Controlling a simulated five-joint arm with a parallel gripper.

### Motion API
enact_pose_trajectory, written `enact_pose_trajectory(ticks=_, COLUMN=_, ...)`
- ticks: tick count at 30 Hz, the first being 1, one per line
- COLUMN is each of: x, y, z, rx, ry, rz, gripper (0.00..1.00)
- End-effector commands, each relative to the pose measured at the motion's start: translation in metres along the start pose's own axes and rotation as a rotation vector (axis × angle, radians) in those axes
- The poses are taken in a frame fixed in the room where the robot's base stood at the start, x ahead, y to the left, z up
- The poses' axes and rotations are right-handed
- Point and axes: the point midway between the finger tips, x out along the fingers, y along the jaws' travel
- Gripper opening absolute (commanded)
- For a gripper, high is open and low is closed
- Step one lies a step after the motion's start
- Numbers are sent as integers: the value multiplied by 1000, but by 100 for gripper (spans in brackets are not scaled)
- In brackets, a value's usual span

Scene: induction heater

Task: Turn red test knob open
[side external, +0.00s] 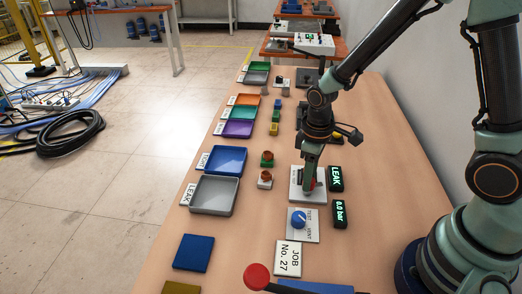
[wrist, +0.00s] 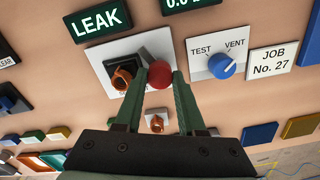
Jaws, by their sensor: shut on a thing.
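The red test knob (wrist: 160,73) is a round red ball at a white panel (wrist: 98,50), seen between my fingertips in the wrist view. My gripper (wrist: 158,80) is shut on it, one finger on each side. An orange-brown part (wrist: 123,77) sits in a dark square on the same panel, left of the knob and partly behind the left finger. In the side view my gripper (side external: 309,186) reaches down over the panel (side external: 297,192) and hides most of the knob. The panel's lettering is mostly covered.
A black display (wrist: 101,20) reads LEAK; the display beside it (side external: 340,213) reads 0.0 bar. A blue TEST/VENT dial (side external: 298,219) and a JOB No. 27 card (side external: 288,258) stand nearby. Trays (side external: 237,202) and small parts (side external: 265,178) line the left. A red-balled lever (side external: 257,276) is in the foreground.

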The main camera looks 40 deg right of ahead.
Motion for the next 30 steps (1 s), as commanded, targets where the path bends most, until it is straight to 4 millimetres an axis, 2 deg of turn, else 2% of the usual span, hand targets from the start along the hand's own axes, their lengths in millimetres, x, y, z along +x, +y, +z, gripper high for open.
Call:
enact_pose_trajectory(ticks=6, x=0, y=0, z=0, rx=189, ry=-1, rz=0, gripper=0)
enact_pose_trajectory(ticks=15, x=-1, y=0, z=0, rx=380, ry=-1, rz=0, gripper=0)
enact_pose_trajectory(ticks=30, x=-1, y=0, z=0, rx=478, ry=-1, rz=0, gripper=0)
